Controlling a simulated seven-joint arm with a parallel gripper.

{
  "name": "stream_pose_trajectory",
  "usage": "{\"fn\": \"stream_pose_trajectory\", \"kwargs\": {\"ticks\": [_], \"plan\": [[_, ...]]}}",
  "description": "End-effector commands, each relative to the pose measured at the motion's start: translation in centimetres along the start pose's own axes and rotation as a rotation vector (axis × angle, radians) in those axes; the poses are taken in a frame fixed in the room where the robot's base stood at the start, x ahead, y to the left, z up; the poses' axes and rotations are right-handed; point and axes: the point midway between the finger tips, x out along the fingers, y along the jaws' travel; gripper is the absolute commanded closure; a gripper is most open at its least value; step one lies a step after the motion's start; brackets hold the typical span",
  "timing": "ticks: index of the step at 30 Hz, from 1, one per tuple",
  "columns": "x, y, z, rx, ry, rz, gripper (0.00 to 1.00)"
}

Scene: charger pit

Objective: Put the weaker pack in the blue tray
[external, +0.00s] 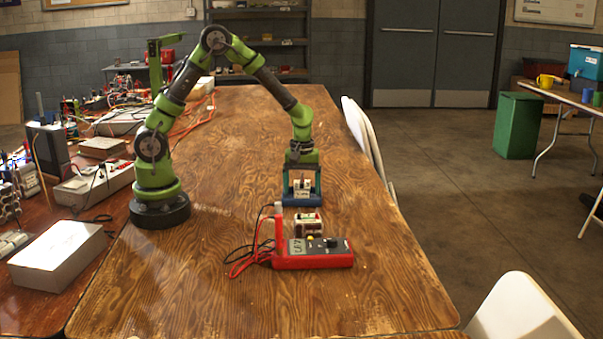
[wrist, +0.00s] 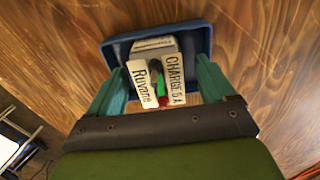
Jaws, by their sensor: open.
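A white-labelled pack (external: 302,188) sits in the blue tray (external: 301,202), between the fingers of my gripper (external: 302,180). In the wrist view the pack (wrist: 143,83) shows labels reading "Ruyane" and what looks like "CHARGE 5 A", with green and red parts between them. The blue tray (wrist: 158,34) surrounds it. My gripper (wrist: 163,88) is open, its teal fingers on either side of the pack. A second pack (external: 309,225), with white and dark red parts, stands on the table behind the red multimeter (external: 314,254).
A red probe (external: 279,232) stands upright at the meter's left, with red and black leads (external: 250,255) looped on the table. A white box (external: 60,255) and electronics fill the left side. The wooden table's front and right areas are clear.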

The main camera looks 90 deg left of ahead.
Motion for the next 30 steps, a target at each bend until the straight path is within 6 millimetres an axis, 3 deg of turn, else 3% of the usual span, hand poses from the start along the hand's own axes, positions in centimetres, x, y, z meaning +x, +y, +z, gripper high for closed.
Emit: {"fn": "stream_pose_trajectory", "kwargs": {"ticks": [5,15,23,26,30], "plan": [[-2.3,0.2,0.0,-0.001,0.002,0.006,0.17],[-9.4,0.1,0.0,0.000,0.001,0.007,0.17],[-12.2,-0.1,0.1,0.012,0.003,0.007,0.17],[-13.7,-0.8,0.5,0.104,0.023,0.037,0.17],[-17.3,-3.5,1.9,0.418,0.104,0.123,0.17]]}}
